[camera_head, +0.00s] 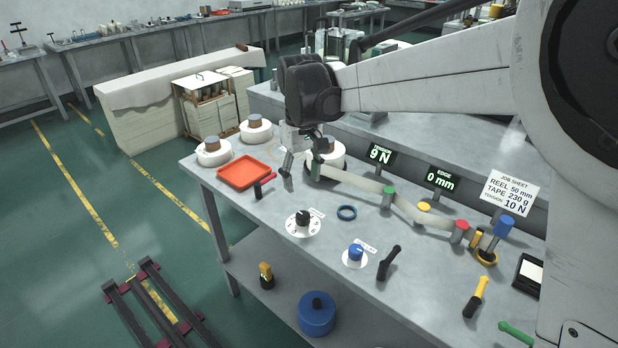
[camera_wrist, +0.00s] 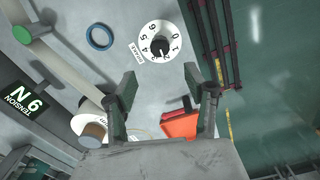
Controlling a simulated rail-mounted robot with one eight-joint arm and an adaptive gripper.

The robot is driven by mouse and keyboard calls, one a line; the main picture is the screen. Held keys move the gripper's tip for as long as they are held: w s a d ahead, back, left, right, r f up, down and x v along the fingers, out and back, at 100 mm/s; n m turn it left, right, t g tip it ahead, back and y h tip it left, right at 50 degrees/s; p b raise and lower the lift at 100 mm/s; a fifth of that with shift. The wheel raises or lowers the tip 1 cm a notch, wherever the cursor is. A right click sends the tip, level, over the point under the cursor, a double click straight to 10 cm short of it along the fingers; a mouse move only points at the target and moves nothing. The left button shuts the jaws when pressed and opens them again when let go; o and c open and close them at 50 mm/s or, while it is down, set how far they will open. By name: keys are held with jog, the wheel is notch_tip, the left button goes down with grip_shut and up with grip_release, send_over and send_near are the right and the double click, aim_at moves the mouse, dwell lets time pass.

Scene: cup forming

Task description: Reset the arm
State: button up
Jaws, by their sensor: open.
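My gripper (camera_head: 302,168) hangs over the back left part of the grey workbench (camera_head: 330,260), close to a white tape reel (camera_head: 330,150) that my arm partly hides. In the wrist view, my gripper (camera_wrist: 160,78) is open, its two fingers apart with nothing between them. Beyond the fingertips, the wrist view shows a white numbered dial (camera_wrist: 150,29) with a black knob. The dial (camera_head: 292,225) also shows in the head view, in front of my gripper on the bench.
A red tray (camera_head: 244,172) lies left of my gripper, with white reels (camera_head: 213,155) behind it. A blue ring (camera_head: 347,212), a blue knob (camera_head: 356,250) and a black-handled tool (camera_head: 389,263) lie rightward. Tape runs past coloured rollers. Displays read 9 N (camera_head: 380,155) and 0 mm (camera_head: 440,180).

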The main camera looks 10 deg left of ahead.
jog(key=shift+d, duration=0.1)
jog(key=s+d+r+m+t+y, duration=0.1)
jog(key=s+d+r+m, duration=0.15)
jog(key=d, duration=0.75)
jog(key=s+d+r+m+t, duration=0.2)
jog(key=s+d+r, duration=0.2)
jog(key=d, duration=0.6)
jog(key=s+d+f+m+t, duration=0.2)
jog(key=s+d, duration=0.5)
jog(key=d, duration=0.1)
jog(key=s+d+f+m+t+h, duration=0.1)
jog(key=s+d+f+m+t, duration=0.1)
jog(key=s+d, duration=0.6)
jog(key=shift+d+f+m, duration=0.15)
jog(key=shift+d+m, duration=0.05)
jog(key=shift+m, duration=0.35)
dwell(0.6)
